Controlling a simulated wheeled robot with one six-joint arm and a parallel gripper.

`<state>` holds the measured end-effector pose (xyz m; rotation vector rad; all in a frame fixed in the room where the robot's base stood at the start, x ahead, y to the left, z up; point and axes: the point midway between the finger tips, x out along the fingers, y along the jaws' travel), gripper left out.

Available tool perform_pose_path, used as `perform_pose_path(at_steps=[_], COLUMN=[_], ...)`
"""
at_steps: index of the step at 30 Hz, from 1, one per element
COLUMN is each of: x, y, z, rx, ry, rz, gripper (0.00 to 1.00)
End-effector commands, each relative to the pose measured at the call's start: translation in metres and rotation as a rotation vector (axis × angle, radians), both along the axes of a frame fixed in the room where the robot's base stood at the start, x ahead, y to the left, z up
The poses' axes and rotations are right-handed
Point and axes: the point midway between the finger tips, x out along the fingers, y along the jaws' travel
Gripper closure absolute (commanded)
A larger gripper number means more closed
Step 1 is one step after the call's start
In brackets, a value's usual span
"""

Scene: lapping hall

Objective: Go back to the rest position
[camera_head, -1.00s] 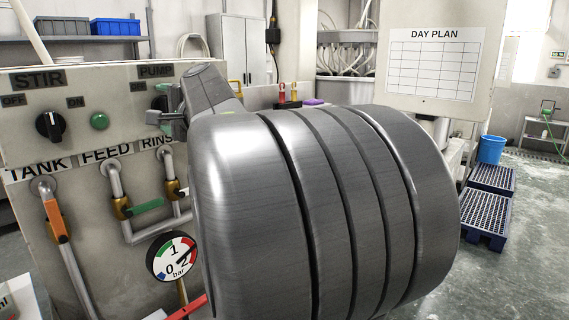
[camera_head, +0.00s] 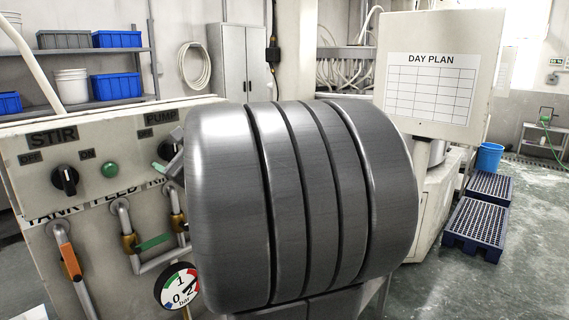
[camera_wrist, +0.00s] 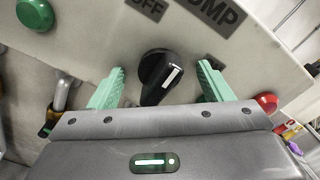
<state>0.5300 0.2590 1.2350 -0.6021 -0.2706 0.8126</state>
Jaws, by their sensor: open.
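My gripper (camera_wrist: 160,68) is open in the wrist view, its two green fingers apart. The black pump knob (camera_wrist: 155,78) shows between the fingers; whether they touch it cannot be told. Its white mark is tilted slightly. In the head view my large grey arm link fills the middle and hides nearly all of the gripper.
The control panel (camera_head: 35,165) at left carries the stir knob (camera_head: 64,181), a green button (camera_head: 110,170), pipes with an orange handle (camera_head: 70,262) and a green handle (camera_head: 153,242), and a gauge (camera_head: 177,286). Blue grated pallets (camera_head: 475,227) stand on the right, with open floor beyond.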

Motion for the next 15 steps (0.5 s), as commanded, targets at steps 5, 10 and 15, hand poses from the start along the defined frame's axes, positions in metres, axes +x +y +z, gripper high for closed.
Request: perform_pose_path(at_steps=[5, 10, 15], x=[0.000, -0.011, -0.015], y=[-0.001, -0.013, -0.017], z=[0.003, 0.000, -0.001], rx=[0.082, 0.081, 0.079], ry=[0.095, 0.090, 0.089], rz=[0.000, -0.002, 0.000], gripper=[0.27, 0.27, 0.27])
